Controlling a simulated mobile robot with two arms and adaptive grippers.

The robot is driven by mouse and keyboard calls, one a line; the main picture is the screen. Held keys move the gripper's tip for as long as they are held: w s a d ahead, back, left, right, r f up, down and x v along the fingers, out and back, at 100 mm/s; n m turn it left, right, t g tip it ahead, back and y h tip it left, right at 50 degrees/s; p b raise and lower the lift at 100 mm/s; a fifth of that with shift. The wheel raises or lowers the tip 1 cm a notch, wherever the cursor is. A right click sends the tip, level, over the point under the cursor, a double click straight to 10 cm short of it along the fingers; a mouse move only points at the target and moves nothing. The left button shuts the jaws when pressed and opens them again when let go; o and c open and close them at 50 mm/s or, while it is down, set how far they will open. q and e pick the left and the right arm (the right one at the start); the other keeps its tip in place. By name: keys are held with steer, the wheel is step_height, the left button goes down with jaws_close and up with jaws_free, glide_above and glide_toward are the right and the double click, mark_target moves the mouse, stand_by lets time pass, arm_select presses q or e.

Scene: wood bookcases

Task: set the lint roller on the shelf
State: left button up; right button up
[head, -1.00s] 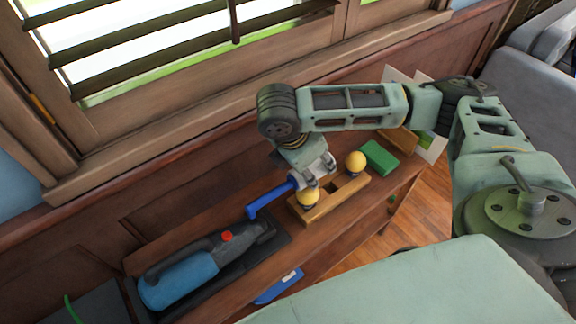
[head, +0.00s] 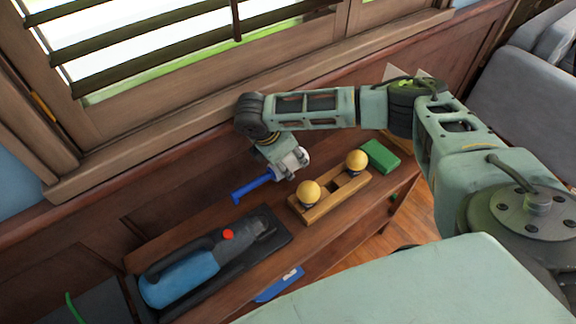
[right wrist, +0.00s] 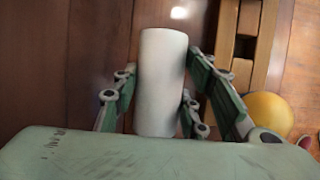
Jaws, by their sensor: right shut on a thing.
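The lint roller has a blue handle (head: 252,186) and a white roll (right wrist: 161,80). My right gripper (head: 287,167) is shut on the roll, with the handle sticking out to the left in the head view. In the right wrist view the roll sits between the fingers of my right gripper (right wrist: 160,90). The roller is over the back part of the wooden shelf top (head: 190,236), near the wall; I cannot tell whether it touches the surface. My left gripper is out of view.
A wooden plane with yellow knobs (head: 333,195) lies just right of the roller, and a green block (head: 380,156) beyond it. A blue and black power tool (head: 185,275) lies at the left front. A window ledge (head: 180,142) runs behind.

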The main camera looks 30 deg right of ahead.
steer(key=shift+w+f, duration=0.2)
steer(key=shift+f, duration=1.45)
steer(key=o, duration=1.2)
steer(key=shift+f, duration=0.1)
